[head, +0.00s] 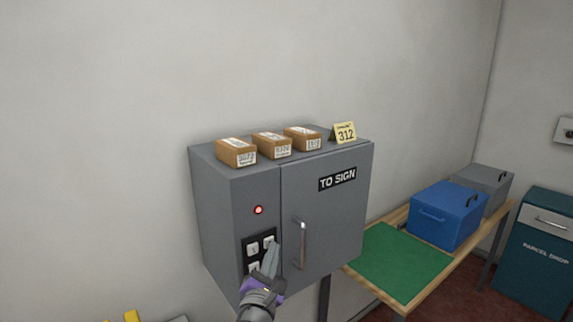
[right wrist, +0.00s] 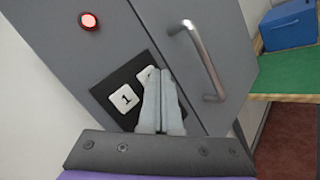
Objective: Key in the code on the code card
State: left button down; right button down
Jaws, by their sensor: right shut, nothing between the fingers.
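The yellow code card (head: 345,133) stands on top of the grey cabinet at its right end and reads 312. The cabinet (head: 222,192) hangs on the wall, with a keypad (head: 247,246) of white keys on a dark plate at the left of its door. A red lamp (head: 258,210) is lit above the keypad. My right gripper (head: 271,250) is shut and empty, its fingertips at the keypad. In the right wrist view the fingertips (right wrist: 161,80) cover part of a key beside the key marked 1 (right wrist: 124,98); I cannot tell whether they touch. My left gripper is not in view.
The door handle (head: 302,245) sticks out just right of my right gripper. Three brown parcels (head: 271,145) lie on the cabinet. A bench with a green mat (head: 398,262), a blue box (head: 446,216) and a grey box stands right, beside a parcel drop bin (head: 546,255).

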dwell(0.3)
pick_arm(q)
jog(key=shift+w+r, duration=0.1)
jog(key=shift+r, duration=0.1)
pick_arm(e)
jog(key=shift+s+d, duration=0.25)
jog(key=shift+s, duration=0.1)
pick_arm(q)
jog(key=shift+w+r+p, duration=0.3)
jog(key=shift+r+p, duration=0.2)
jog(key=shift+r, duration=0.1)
pick_arm(e)
jog(key=s+d, duration=0.3)
jog(key=s, duration=0.2)
jog(key=shift+d, duration=0.3)
